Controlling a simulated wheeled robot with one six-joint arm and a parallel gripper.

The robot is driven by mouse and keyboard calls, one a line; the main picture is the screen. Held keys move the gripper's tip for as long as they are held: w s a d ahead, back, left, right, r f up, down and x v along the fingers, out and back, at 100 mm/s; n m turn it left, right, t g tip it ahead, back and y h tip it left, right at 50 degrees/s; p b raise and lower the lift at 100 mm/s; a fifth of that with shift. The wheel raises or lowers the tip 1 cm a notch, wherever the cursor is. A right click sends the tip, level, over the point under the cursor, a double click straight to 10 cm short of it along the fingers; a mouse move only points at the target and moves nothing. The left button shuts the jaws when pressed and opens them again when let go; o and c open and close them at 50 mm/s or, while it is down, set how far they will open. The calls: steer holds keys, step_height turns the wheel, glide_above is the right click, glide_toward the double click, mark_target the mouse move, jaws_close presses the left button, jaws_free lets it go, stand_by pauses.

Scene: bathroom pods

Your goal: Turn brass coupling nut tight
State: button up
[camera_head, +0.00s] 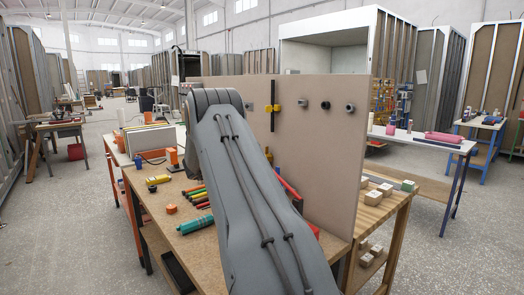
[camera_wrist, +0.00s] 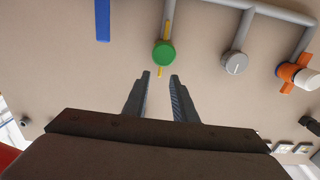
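My gripper (camera_wrist: 160,75) shows in the wrist view, its two dark fingers apart with nothing between them. A round green knob (camera_wrist: 163,53) with thin yellow ends lies just beyond the fingertips, apart from them. An orange-brown fitting (camera_wrist: 288,72) with a white cylinder sits on a grey pipe at the right, away from the fingers. I cannot tell whether it is the brass coupling nut. In the head view, a yellow lobed fitting (camera_head: 272,107) sits on a dark vertical strip on the board. My arm hides my gripper there.
The beige upright board (camera_head: 315,150) stands on a wooden workbench (camera_head: 192,243). A grey round knob (camera_wrist: 235,63) and a blue strip (camera_wrist: 102,20) flank the green knob. Coloured tubes, a teal cylinder (camera_head: 196,225) and a yellow block (camera_head: 158,180) lie on the bench. Wooden blocks (camera_head: 373,197) lie beyond the board.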

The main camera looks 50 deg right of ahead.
steer(key=d, duration=0.3)
steer(key=d+p, duration=0.1)
steer(key=d, duration=0.1)
steer(key=shift+s, duration=0.3)
jaws_close()
